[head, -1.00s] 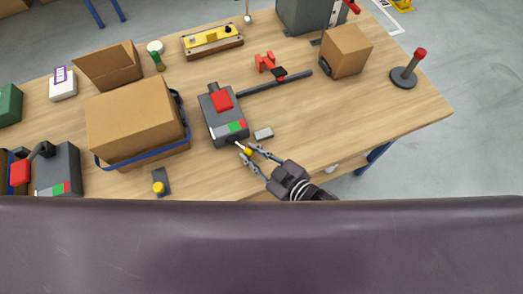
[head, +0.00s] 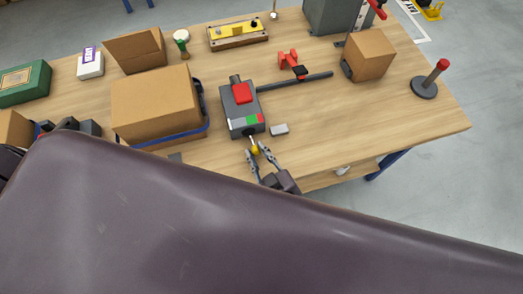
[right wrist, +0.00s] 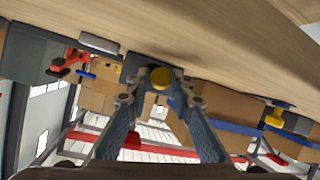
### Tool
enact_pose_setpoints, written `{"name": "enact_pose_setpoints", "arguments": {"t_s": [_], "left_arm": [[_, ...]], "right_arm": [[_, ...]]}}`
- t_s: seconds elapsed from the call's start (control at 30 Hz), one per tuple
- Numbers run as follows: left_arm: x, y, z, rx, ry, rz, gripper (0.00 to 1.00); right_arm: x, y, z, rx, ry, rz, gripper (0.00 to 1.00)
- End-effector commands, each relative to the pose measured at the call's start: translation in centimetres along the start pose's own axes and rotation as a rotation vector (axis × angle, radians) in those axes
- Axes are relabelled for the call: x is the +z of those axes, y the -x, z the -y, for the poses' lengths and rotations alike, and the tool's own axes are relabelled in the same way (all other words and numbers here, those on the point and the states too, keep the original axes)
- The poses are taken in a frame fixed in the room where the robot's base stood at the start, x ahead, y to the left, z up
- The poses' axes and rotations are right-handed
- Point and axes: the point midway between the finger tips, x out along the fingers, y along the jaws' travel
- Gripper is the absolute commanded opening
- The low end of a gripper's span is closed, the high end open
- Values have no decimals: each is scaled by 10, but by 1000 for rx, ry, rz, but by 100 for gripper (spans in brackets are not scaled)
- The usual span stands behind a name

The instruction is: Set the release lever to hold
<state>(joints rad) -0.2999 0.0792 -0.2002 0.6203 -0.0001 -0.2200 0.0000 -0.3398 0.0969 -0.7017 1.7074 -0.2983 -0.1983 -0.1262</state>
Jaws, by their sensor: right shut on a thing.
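A grey box (head: 230,102) with a red block (head: 242,93) on top stands on the table. A short lever with a yellow knob (head: 254,150) sticks out of that end toward me. My right gripper (head: 257,152) is shut on the yellow knob. In the right wrist view the knob (right wrist: 160,78) sits between the fingertips. I cannot read any hold mark. My left gripper is not seen.
A small grey block (head: 279,129) lies just right of the grey box. A large carton (head: 155,100) in a blue-rimmed carrier stands to the left.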

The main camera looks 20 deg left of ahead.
Motion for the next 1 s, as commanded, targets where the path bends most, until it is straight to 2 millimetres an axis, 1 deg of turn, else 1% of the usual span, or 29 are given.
{"name": "enact_pose_setpoints", "arguments": {"t_s": [0.03, 0.5, 0.53, 0.63, 1.0], "left_arm": [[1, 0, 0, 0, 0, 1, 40], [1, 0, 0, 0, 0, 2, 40], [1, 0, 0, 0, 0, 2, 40], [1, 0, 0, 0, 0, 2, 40], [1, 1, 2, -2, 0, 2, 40]], "right_arm": [[-2, 0, 10, -14, -1, -4, 0], [-2, 0, 11, -14, -1, -4, 0], [-2, 0, 11, -14, -1, -4, 25], [-3, 0, 10, -14, -1, -4, 36], [-2, 0, 6, -8, 0, -4, 36]]}}
